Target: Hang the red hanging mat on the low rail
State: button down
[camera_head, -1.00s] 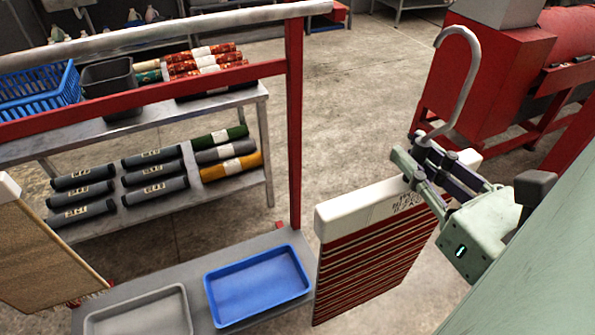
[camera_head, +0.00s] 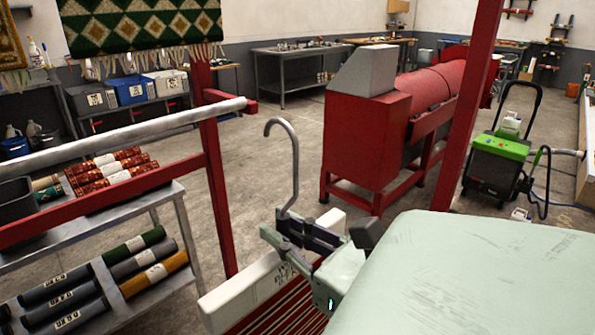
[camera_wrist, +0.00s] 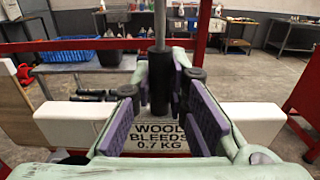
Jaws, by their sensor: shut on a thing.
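The red hanging mat (camera_head: 285,318) has red stripes, a white top bar (camera_head: 235,296) and a tall silver hook (camera_head: 293,160). My gripper (camera_head: 285,230) is shut on the mat at the base of the hook stem. In the wrist view, my gripper (camera_wrist: 160,88) closes around a dark collar on the stem. The bar's label (camera_wrist: 160,135) reads "WOOL BLEEDS 0.7 KG". The silver rail (camera_head: 120,135) on a red frame lies left of the hook. The hook's open end points left, just right of the rail's end in the picture, apart from it. The mat's lower part is out of frame.
A red post (camera_head: 212,185) stands under the rail's end, left of the mat. A shelf (camera_head: 165,205) with rolled rugs is behind the rail. A red machine (camera_head: 365,140) stands behind the mat, and a green cart (camera_head: 497,155) is at right. Open floor lies between.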

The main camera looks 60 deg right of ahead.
jog(key=x, duration=2.6)
jog(key=shift+d, duration=0.15)
dwell(1.2)
jog(key=shift+f, duration=0.15)
dwell(0.3)
jog(key=shift+f+b, duration=1.35)
jog(key=shift+f, duration=0.65)
jog(key=c, duration=1.5)
grip_release()
